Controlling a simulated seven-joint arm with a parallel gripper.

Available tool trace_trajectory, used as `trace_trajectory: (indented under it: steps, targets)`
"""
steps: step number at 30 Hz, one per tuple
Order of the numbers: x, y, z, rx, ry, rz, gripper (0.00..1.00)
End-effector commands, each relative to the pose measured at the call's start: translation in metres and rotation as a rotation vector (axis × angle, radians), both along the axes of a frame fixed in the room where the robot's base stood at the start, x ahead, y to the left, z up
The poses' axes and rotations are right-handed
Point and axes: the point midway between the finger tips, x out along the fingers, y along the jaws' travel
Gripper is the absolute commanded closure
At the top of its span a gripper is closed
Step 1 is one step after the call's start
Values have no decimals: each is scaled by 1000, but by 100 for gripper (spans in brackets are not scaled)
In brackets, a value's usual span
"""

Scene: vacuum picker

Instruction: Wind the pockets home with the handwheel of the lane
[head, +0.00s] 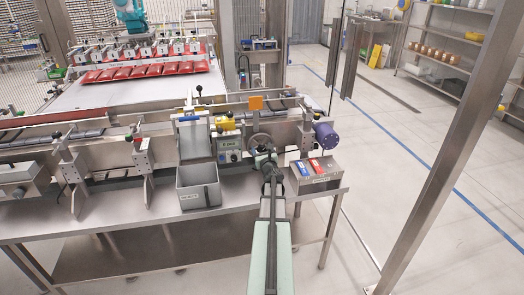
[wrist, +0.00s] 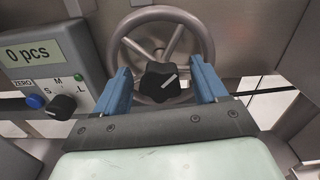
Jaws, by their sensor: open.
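The grey spoked handwheel (wrist: 206,43) fills the top middle of the wrist view. It shows small in the head view (head: 259,139), on the front of the lane just beyond my gripper. A black lobed knob (wrist: 161,83) with a white mark sits in front of the wheel's lower part. My gripper (wrist: 160,76) is open, with one blue finger on each side of the knob. Gaps show between the knob and both fingers. In the head view my gripper (head: 267,158) partly hides the area below the wheel. The pockets cannot be made out clearly.
A counter box (wrist: 45,60) reading "0 pcs", with a blue button and a selector knob, stands close left of my gripper. A grey bin (head: 198,187) stands further left.

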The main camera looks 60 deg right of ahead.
Motion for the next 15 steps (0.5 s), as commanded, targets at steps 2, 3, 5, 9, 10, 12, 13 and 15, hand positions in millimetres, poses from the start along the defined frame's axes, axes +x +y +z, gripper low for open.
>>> trace_trajectory:
  steps: [2,3,5,9,10,12,13,15]
  targets:
    - [0,0,0,0,0,0,28]
    - [0,0,0,0,0,0,28]
    - [0,0,0,0,0,0,33]
    - [0,0,0,0,0,0,46]
    - [0,0,0,0,0,0,49]
    - [0,0,0,0,0,0,56]
    - [0,0,0,0,0,0,59]
    - [0,0,0,0,0,0,66]
